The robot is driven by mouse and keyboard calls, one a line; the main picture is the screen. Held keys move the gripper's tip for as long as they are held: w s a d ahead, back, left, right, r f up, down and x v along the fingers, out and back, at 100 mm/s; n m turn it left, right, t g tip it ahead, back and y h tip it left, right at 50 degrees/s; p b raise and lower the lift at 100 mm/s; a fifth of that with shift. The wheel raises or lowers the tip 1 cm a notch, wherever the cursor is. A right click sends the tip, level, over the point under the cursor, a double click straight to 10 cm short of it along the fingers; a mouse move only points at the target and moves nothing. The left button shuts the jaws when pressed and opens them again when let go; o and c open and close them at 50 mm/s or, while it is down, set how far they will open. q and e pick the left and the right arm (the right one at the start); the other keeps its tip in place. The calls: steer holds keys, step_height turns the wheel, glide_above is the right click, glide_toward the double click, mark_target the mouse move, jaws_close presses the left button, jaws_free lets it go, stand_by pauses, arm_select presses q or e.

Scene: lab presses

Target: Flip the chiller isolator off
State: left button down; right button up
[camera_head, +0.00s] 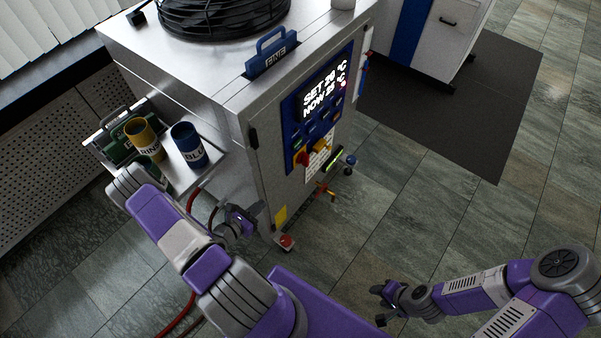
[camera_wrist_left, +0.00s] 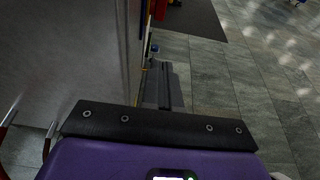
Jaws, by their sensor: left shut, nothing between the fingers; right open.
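The chiller (camera_head: 215,95) is a pale metal cabinet with a blue control panel (camera_head: 290,110) reading SET 20 °C, NOW 25 °C. Low on that panel is a red and yellow switch (camera_head: 304,158), which looks like the isolator; its exact setting is too small to read. My left gripper (camera_head: 250,214) is shut and empty, low beside the chiller's near corner, apart from the switch. In the left wrist view its fingers (camera_wrist_left: 158,84) are together beside the cabinet wall, and a little red and blue shows beyond them. My right gripper (camera_head: 382,302) is open and empty over the floor, well away from the chiller.
A side shelf (camera_head: 178,172) on the chiller holds a yellow cup (camera_head: 143,138), a blue cup (camera_head: 188,145) and green items. Valves and fittings (camera_head: 326,190) stick out below the panel. A red foot (camera_head: 285,241) stands at the corner.

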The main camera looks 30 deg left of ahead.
arm_select(q)
steer(key=b, duration=0.6)
glide_toward(306, 166)
steer(key=f+x, duration=0.1)
steer(key=x, duration=0.4)
steer(key=shift+w+r, duration=0.3)
steer(key=shift+w, duration=0.45)
steer(key=shift+s+a+f, duration=0.1)
